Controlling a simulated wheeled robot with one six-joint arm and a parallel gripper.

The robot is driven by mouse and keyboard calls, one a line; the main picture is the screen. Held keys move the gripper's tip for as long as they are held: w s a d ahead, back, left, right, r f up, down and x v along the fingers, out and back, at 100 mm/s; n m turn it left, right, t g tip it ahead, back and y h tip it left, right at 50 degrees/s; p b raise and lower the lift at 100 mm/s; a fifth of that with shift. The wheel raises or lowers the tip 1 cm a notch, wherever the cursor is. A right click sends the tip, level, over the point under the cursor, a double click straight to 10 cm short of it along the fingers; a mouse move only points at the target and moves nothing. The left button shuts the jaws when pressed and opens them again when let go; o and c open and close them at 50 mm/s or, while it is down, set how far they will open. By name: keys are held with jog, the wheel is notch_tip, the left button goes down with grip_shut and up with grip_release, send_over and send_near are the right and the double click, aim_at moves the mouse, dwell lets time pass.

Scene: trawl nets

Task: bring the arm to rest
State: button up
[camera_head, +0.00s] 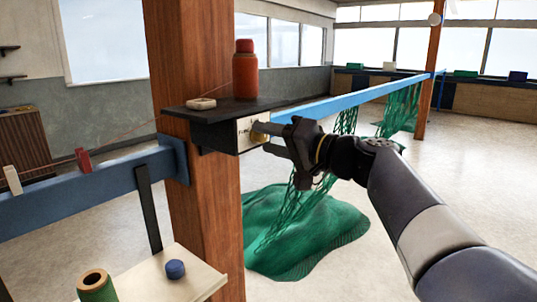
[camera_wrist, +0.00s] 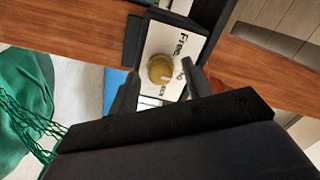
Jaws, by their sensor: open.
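My gripper (camera_head: 272,138) is at the end of my outstretched arm, in front of a pale label plate (camera_head: 244,133) on the end of a dark shelf. In the wrist view its two fingers (camera_wrist: 158,88) stand apart with a round brass knob (camera_wrist: 160,69) showing between and just beyond them. The plate (camera_wrist: 180,45) bears printed lettering, partly covered by the knob. The jaws are open and hold nothing that I can see. In the head view the knob (camera_head: 258,136) is partly hidden by the fingers, and I cannot tell whether they touch it.
The shelf (camera_head: 222,110) on a wooden post (camera_head: 192,60) carries an orange flask (camera_head: 245,72) and a small pale object (camera_head: 201,104). A blue rail (camera_head: 350,100) runs behind my gripper with green net (camera_head: 300,230) hanging and heaped below. Open floor (camera_head: 460,190) lies to the right.

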jog(key=n, duration=0.3)
jog(key=shift+p, duration=0.35)
jog(key=shift+s+d+n, duration=0.1)
jog(key=shift+d+n, duration=0.15)
jog(key=shift+n, duration=0.05)
jog(key=b+v, duration=0.1)
jog(key=v, duration=0.6)
jog(key=shift+s+d, duration=0.25)
jog(key=shift+s, duration=0.05)
